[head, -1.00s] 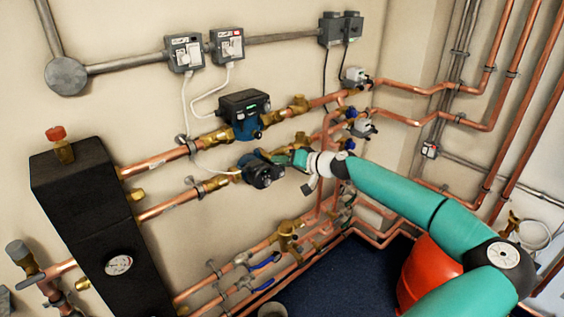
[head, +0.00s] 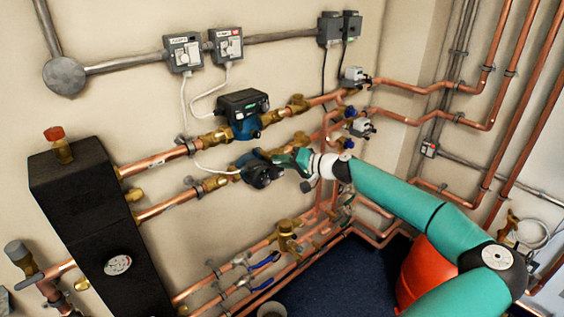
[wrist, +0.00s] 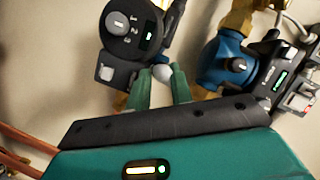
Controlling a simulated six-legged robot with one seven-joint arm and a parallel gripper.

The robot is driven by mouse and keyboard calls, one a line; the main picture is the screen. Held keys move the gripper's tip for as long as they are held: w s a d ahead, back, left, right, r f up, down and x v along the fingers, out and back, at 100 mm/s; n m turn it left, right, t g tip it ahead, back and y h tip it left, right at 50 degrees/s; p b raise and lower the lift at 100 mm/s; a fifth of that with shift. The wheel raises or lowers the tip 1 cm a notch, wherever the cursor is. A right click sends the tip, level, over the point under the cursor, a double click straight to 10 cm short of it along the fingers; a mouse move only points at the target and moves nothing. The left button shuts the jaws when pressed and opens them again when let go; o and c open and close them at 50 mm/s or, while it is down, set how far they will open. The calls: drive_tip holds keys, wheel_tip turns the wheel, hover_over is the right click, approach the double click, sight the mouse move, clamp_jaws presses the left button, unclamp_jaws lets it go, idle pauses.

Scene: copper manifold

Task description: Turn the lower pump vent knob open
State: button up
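The lower pump (head: 258,172) is a dark unit on the lower copper pipe, in the middle of the head view. In the wrist view the lower pump (wrist: 128,30) shows a dial and small display at upper left. My gripper (head: 280,159) is at the right side of the lower pump. In the wrist view my gripper (wrist: 161,80) has its two green fingers on either side of a pale round vent knob (wrist: 162,72). The knob fills the gap, and the fingers appear to touch it. The knob's marking is not readable, and in the head view the knob is hidden.
The upper pump (head: 243,112), blue with a dark top, sits just above; it also shows at right in the wrist view (wrist: 228,65). White cables (head: 190,105) hang to the pumps. Copper pipes (head: 400,117) run right. A black block (head: 85,190) stands left.

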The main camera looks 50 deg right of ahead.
drive_tip(key=o, duration=0.4)
drive_tip(key=shift+s, duration=0.1)
drive_tip(key=v, duration=1.3)
drive_tip(key=shift+s, duration=0.35)
